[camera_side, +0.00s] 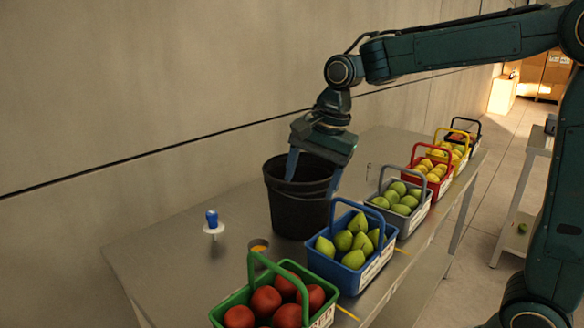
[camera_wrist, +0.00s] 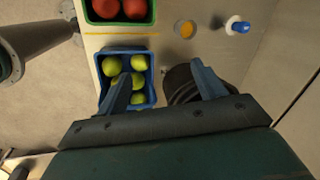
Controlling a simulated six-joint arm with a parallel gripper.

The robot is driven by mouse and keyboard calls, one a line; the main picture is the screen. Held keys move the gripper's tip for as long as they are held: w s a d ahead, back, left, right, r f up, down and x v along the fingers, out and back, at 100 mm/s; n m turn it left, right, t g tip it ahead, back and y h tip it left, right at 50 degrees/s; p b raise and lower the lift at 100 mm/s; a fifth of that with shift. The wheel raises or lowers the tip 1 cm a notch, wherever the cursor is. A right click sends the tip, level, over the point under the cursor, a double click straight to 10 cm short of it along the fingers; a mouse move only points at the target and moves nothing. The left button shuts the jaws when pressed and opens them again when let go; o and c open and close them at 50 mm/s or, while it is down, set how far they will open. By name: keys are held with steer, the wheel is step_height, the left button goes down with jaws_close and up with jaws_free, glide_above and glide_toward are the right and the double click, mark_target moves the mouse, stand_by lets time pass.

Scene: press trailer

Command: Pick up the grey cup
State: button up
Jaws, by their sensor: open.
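No object is plainly a grey cup. A small round item with an orange-yellow top and a greyish rim (camera_side: 258,246) stands on the table between the bucket and the green basket; it also shows in the wrist view (camera_wrist: 185,29). I cannot tell if it is a cup. A large black bucket (camera_side: 297,212) stands upright on the table. My gripper (camera_side: 313,176) is open and points down at the bucket. In the wrist view my gripper (camera_wrist: 160,70) has one finger over the bucket and the other over the blue basket. Nothing shows between the fingers.
The green basket (camera_side: 223,306) holds red fruit and the blue basket (camera_side: 325,264) green fruit. A grey basket (camera_side: 410,221), a red basket (camera_side: 442,186) and more stand behind, along the table edge. A blue-handled tool (camera_side: 212,220) stands left. The table's left side is mostly clear.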

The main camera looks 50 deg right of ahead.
steer(key=w+a+f+m+g, duration=0.2)
steer(key=w+f+m, duration=0.75)
steer(key=w, duration=0.25)
steer(key=shift+y, duration=0.3)
steer(key=shift+w+a+f, duration=0.1)
steer(key=shift+w+f, duration=0.05)
steer(key=shift+f, duration=1.3)
steer(key=shift+w+a+f, duration=0.15)
steer(key=shift+w+f, duration=0.05)
steer(key=shift+f, duration=1.3)
steer(key=shift+w+a+f, duration=0.1)
steer(key=shift+w+f, duration=0.05)
steer(key=shift+f, duration=1.3)
steer(key=shift+a+f, duration=0.15)
steer(key=shift+f, duration=1.15)
steer(key=shift+a+f, duration=0.15)
steer(key=shift+f, duration=1.1)
steer(key=c, duration=1.1)
steer(key=shift+r, duration=0.1)
